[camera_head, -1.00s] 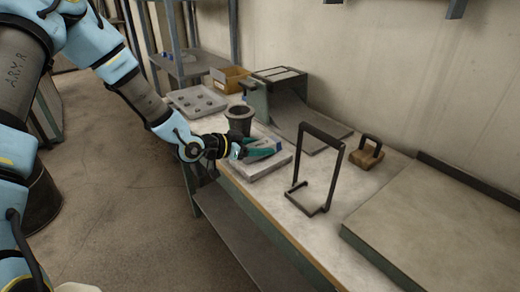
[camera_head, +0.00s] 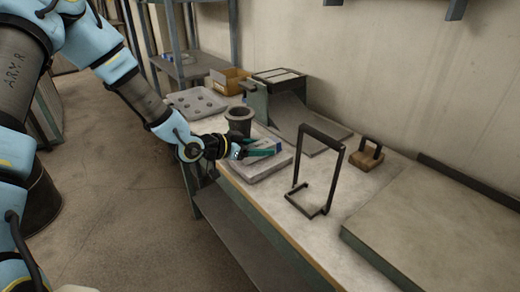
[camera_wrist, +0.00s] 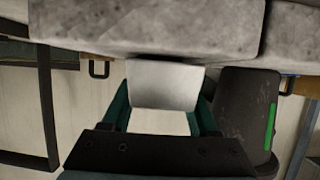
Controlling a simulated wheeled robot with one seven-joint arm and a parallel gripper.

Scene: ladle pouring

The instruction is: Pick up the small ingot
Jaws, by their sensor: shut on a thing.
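My gripper (camera_head: 263,149) is at the light grey mould slab (camera_head: 262,171) near the bench's front edge, just right of the dark crucible. In the wrist view, the teal fingers of my gripper (camera_wrist: 163,105) stand on either side of a pale grey block, the small ingot (camera_wrist: 165,84). The fingers are shut on it. The ingot's far end meets the rough grey stone-like slab (camera_wrist: 150,30) at the top of that view; I cannot tell whether they touch. In the head view the fingers hide the ingot.
A dark crucible (camera_head: 240,120) stands close behind my gripper. A black wire-frame stand (camera_head: 319,170) and a wooden block with a handle (camera_head: 366,155) are to the right. A holed grey tray (camera_head: 195,103) and a cardboard box (camera_head: 230,80) lie further back.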

